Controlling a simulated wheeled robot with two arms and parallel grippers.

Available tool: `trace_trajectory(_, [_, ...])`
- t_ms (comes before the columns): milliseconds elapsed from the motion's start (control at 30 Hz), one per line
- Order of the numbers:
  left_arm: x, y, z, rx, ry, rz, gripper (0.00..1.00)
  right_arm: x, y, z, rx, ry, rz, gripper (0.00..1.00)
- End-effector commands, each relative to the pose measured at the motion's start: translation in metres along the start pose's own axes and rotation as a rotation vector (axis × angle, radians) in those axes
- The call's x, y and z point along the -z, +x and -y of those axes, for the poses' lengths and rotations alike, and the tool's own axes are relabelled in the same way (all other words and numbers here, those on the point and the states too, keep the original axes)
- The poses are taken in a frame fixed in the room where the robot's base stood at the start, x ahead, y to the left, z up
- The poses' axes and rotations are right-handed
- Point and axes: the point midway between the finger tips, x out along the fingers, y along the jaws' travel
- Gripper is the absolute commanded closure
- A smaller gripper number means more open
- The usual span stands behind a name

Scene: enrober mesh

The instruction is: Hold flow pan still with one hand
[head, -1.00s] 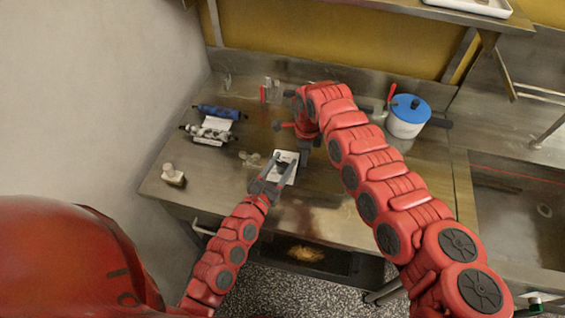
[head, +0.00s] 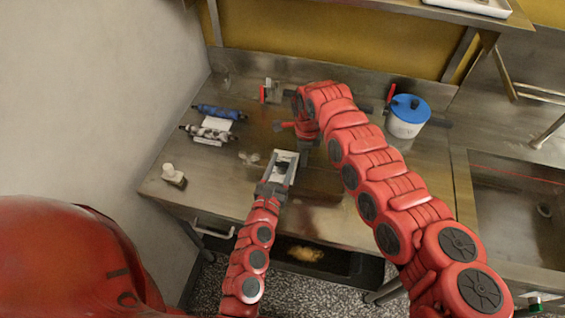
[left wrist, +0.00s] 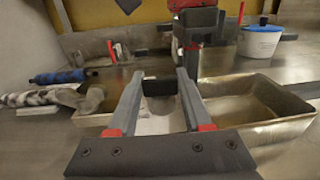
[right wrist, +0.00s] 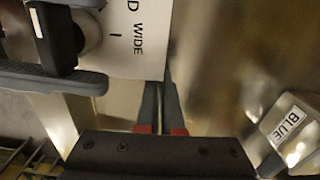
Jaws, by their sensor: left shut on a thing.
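The flow pan shows in the left wrist view as a shallow metal pan (left wrist: 285,105), extending to both sides of my left gripper. A white card lettered "D WIDE 1" lies at its middle (right wrist: 133,60). My left gripper (head: 283,160) reaches over the card. Its fingers are well apart, closed on a dark upright block (left wrist: 160,87) that seems part of the pan. My right gripper (right wrist: 160,88) points down beside the card with its fingers close together. In the head view, my right arm hides part of the pan.
A blue roller (head: 220,111) and a speckled roller (head: 208,133) lie at the left. A white bottle (head: 172,175) stands near the front left edge. A blue-lidded pot (head: 407,118) stands at the back right. A sink (head: 515,210) is at the right.

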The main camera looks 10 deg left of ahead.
Motion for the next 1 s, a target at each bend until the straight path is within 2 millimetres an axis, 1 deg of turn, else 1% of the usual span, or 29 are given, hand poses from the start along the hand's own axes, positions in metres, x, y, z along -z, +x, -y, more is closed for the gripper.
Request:
trace_trajectory(200, [-0.0008, 0.0002, 0.0001, -0.075, -0.004, 0.0, 1.0, 0.0005, 0.0004, -0.0006, -0.003, 0.0, -0.001, 1.0])
trace_trajectory(600, [-0.0007, -0.0001, -0.0004, -0.092, 0.0, -0.001, 1.0, 0.0005, 0.0004, -0.0007, -0.003, 0.0, -0.001, 1.0])
trace_trajectory(633, [-0.0007, -0.0001, -0.0004, -0.092, 0.0, -0.001, 0.48, 0.0006, 0.0004, -0.0007, -0.003, 0.0, -0.001, 1.0])
trace_trajectory(700, [-0.0007, -0.0001, -0.0004, -0.092, 0.0, -0.001, 0.36, 0.0005, 0.0003, -0.0006, -0.003, 0.0, -0.001, 1.0])
trace_trajectory(800, [-0.0004, -0.0002, -0.0002, -0.091, 0.0, -0.002, 0.2, 0.0005, 0.0002, -0.0005, -0.002, 0.0, -0.001, 1.0])
trace_trajectory(1000, [-0.0002, -0.0002, 0.0, -0.091, -0.001, -0.002, 0.2, 0.0004, 0.0, -0.0003, -0.001, 0.0, -0.001, 1.0])
